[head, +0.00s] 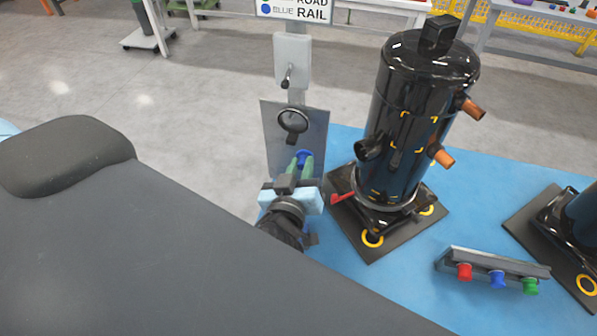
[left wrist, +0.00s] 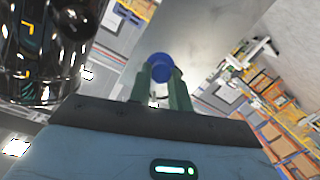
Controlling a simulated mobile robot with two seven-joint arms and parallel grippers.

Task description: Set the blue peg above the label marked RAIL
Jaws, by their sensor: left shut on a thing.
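My left gripper (head: 297,170) is shut on the blue peg (head: 304,157), whose round blue head shows between the greenish fingertips. The peg also shows in the left wrist view (left wrist: 158,66), near the middle. It is in front of the lower part of an upright grey plate (head: 312,128), below a black ring (head: 292,121); I cannot tell whether it touches the plate. The white label (head: 312,14) with RAIL, a blue dot and BLUE is at the top of the head view, cut by the edge. My right gripper is not in view.
A black compressor (head: 420,110) stands on a dark base right of the plate. A rack (head: 495,262) with red, blue and green pegs lies on the blue pallet surface (head: 400,285). Another compressor (head: 578,225) is at the right edge. A grey box with a lever (head: 291,62) sits above the plate.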

